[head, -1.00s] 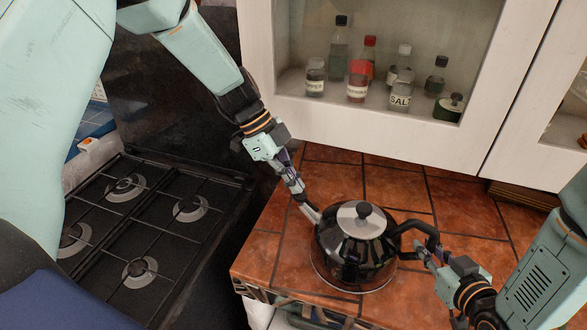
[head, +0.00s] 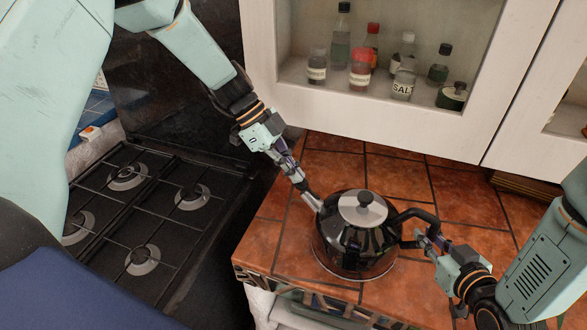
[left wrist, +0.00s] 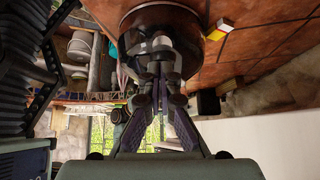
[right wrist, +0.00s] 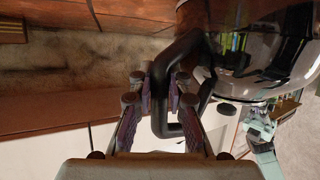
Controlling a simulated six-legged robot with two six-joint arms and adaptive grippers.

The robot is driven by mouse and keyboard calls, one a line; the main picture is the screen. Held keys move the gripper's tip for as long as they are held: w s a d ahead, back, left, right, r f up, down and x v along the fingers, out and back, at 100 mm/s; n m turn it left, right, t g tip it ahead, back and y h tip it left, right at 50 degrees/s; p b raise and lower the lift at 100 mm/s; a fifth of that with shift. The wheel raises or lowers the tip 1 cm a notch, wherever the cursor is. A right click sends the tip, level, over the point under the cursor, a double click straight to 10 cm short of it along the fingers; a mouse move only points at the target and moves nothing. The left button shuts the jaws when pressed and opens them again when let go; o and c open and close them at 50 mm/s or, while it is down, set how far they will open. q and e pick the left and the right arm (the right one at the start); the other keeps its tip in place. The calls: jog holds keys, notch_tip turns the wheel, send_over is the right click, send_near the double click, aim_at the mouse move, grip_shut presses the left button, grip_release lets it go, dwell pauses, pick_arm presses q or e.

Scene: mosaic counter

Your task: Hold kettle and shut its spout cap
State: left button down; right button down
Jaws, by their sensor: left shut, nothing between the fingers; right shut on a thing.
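A shiny black kettle (head: 350,250) with a silver lid and black knob stands upright on the tiled counter. Its black handle (head: 413,214) points right. My right gripper (head: 422,241) is shut on the handle; in the right wrist view the handle (right wrist: 188,50) passes between the fingers. My left gripper (head: 317,205) is shut and empty, its tips at the kettle's upper left side, by the spout. In the left wrist view its closed fingertips (left wrist: 161,68) are at the pale spout end (left wrist: 160,42), seemingly touching. Whether the spout cap is open or shut cannot be told.
A black gas hob (head: 150,215) lies left of the counter. A white cabinet (head: 380,124) with several bottles and jars hangs behind it. The tiled counter (head: 390,180) is clear behind the kettle. The kettle stands near the counter's front edge.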

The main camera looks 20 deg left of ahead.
pick_arm(q)
jog(key=shift+a+f, duration=0.15)
jog(key=shift+a, duration=0.1)
jog(key=shift+a+f, duration=0.15)
jog(key=shift+f, duration=0.05)
pick_arm(e)
jog(key=shift+f, duration=0.1)
pick_arm(q)
jog(key=shift+a+f, duration=0.35)
jog(key=shift+f, duration=0.05)
jog(key=shift+a+f, duration=0.3)
jog(key=shift+f, duration=0.4)
jog(key=shift+a+f, duration=0.15)
jog(key=shift+f, duration=0.4)
jog(key=shift+r, duration=0.1)
